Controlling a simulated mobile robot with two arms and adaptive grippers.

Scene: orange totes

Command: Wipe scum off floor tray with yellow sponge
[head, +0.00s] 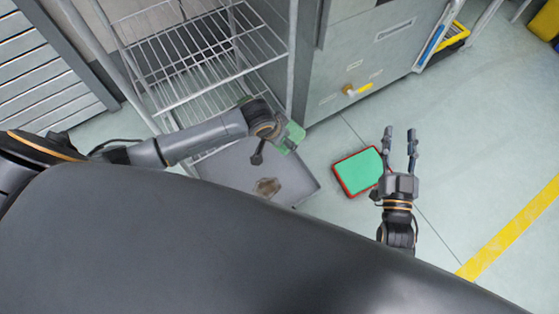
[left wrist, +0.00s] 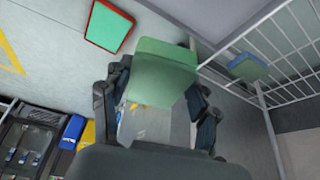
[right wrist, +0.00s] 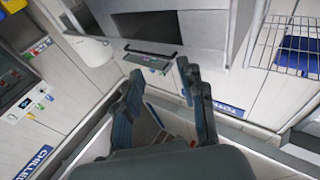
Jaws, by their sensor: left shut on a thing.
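The grey floor tray (head: 297,178) lies on the floor below the wire rack, partly hidden by my body and left arm. A brown scum patch (head: 267,187) shows on its bottom. My left gripper (head: 275,131) is shut on a green-faced sponge (head: 291,138) above the tray's back part. In the left wrist view the sponge (left wrist: 163,70) sits between the two fingers; no yellow side shows. I cannot tell whether it touches the tray. My right gripper (head: 400,142) is open and empty, right of the tray; its spread fingers also show in the right wrist view (right wrist: 162,88).
A red-rimmed holder (head: 338,178) with a green pad (head: 359,171) lies on the floor beside my right gripper. The wire rack (head: 200,58) stands behind the tray. A grey cabinet (head: 345,75) stands to its right. The floor at the right is clear, with a yellow stripe (head: 515,228).

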